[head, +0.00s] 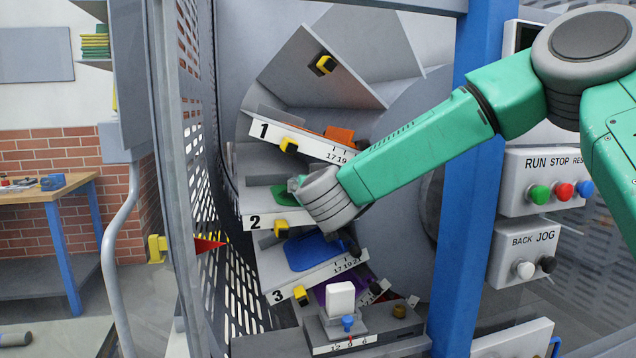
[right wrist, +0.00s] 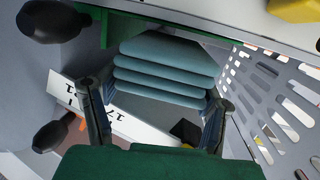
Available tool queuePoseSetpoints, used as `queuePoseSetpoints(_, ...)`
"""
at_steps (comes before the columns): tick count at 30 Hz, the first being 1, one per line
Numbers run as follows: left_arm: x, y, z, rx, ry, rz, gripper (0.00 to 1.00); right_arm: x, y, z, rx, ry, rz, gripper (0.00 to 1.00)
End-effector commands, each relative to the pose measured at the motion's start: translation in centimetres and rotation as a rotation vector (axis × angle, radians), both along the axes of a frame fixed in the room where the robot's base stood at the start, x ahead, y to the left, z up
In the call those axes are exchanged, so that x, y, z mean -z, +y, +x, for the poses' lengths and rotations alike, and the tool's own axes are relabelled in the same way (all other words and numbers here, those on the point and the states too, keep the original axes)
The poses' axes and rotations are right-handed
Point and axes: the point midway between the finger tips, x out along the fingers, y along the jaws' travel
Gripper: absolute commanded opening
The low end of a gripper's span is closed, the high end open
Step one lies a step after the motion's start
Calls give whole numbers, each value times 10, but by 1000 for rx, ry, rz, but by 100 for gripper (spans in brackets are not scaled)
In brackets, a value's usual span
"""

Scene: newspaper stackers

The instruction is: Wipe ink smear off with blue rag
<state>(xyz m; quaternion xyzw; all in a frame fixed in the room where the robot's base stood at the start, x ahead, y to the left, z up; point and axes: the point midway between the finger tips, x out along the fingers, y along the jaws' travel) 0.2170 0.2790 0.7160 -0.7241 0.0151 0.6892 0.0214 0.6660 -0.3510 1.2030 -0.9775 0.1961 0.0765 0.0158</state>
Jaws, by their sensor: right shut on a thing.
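In the right wrist view a folded blue-grey rag (right wrist: 165,72) in several layers sits between the two fingers of my right gripper (right wrist: 157,95), which is shut on it. In the head view my right arm reaches in from the right. Its grey wrist (head: 328,200) is at the shelf marked 2 (head: 262,221), in front of the green pad (head: 284,195); the fingers and rag are hidden there. In the right wrist view a green edge (right wrist: 150,32) lies just beyond the rag. I cannot make out an ink smear. My left gripper is not in view.
Shelf 1 (head: 270,131) with an orange block (head: 340,134) is just above; shelf 3 (head: 300,285) with a blue pad (head: 314,251) is below. A perforated guard (head: 190,110) stands left, a blue post (head: 470,200) right. Yellow clips (head: 281,226) jut from the shelves.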

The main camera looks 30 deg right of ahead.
Motion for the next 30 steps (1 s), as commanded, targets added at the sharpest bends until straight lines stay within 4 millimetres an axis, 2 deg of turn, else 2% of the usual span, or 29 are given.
queuePoseSetpoints(6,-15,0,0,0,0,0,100,-1,-7,26,1,1,-2,35)
queuePoseSetpoints(15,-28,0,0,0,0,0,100,1,-16,55,0,0,0,35)
queuePoseSetpoints(18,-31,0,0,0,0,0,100,2,-17,60,0,0,-1,35)
queuePoseSetpoints(30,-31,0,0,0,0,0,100,8,-16,59,0,-1,0,35)
